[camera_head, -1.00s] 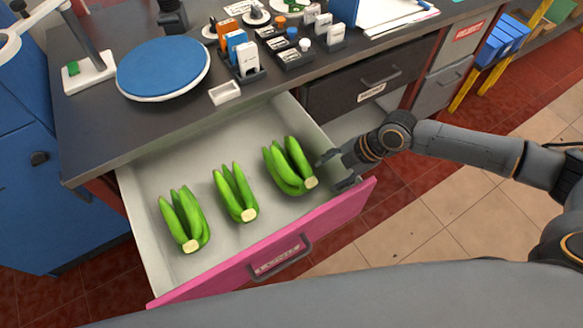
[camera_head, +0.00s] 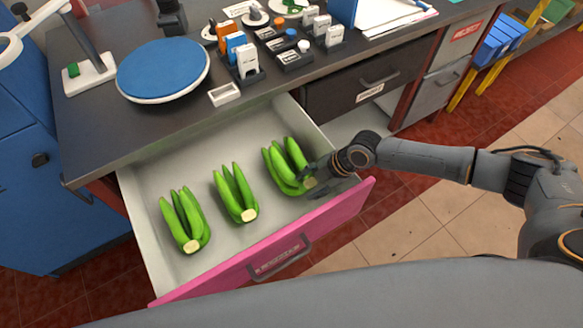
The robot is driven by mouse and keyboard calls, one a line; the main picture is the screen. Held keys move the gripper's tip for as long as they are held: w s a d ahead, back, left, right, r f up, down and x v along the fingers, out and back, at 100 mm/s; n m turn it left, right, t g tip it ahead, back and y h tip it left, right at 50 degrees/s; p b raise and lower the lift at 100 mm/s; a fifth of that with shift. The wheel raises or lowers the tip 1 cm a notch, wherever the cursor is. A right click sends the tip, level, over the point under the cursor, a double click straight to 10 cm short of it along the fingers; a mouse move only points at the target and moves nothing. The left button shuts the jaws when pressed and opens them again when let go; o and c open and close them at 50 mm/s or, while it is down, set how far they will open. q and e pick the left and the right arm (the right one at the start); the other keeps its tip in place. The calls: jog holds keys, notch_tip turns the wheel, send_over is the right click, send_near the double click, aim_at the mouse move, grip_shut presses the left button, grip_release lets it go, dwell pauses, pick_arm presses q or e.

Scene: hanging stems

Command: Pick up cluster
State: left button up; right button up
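Three clusters of green bananas lie in an open drawer (camera_head: 157,172) with a pink front. The right cluster (camera_head: 285,166) is at the drawer's right side, the middle cluster (camera_head: 235,193) is beside it, and the left cluster (camera_head: 185,219) is nearest the drawer's left wall. My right gripper (camera_head: 313,183) is at the pale stem end of the right cluster, reaching in over the drawer's right wall. Its fingers appear spread on either side of that stem end. I cannot tell whether they touch it. My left gripper is not in view.
A closed black drawer (camera_head: 365,80) is to the right. Tiled floor lies right of the pink front (camera_head: 335,212).

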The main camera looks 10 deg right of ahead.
grip_shut()
jog(key=shift+w+r, duration=0.15)
jog(key=shift+r, duration=0.25)
notch_tip(320, 180, up, 10)
jog(key=shift+f, duration=0.2)
notch_tip(320, 180, up, 13)
jog(key=p, duration=1.2)
jog(key=shift+p, duration=0.4)
jog(key=shift+a, duration=0.1)
